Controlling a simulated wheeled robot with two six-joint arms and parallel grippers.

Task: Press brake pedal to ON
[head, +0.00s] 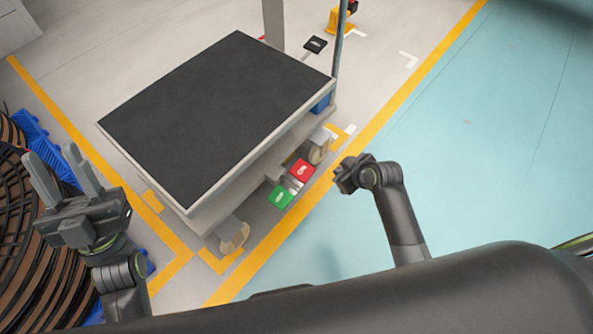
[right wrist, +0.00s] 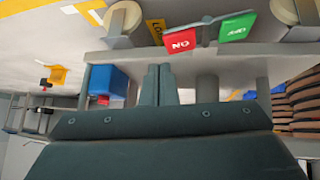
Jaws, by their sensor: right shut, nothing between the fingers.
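A red pedal (head: 302,171) and a green pedal (head: 280,197) sit side by side low at the near right edge of a cart with a black top. In the right wrist view, the red pedal (right wrist: 181,42) carries white lettering that reads ON upside down, and the green pedal (right wrist: 237,28) is beside it. My right gripper (head: 343,178) is to the right of the red pedal and apart from it. In the right wrist view its fingers (right wrist: 158,72) are together and empty. My left gripper (head: 51,156) is open and empty at the far left.
The cart's black top (head: 215,115) fills the middle, with casters (head: 232,237) beneath. Large brown coils (head: 35,235) stand under my left arm, beside blue pallets (head: 42,140). A blue box (right wrist: 108,80) is under the cart. The teal floor (head: 480,150) at right is clear.

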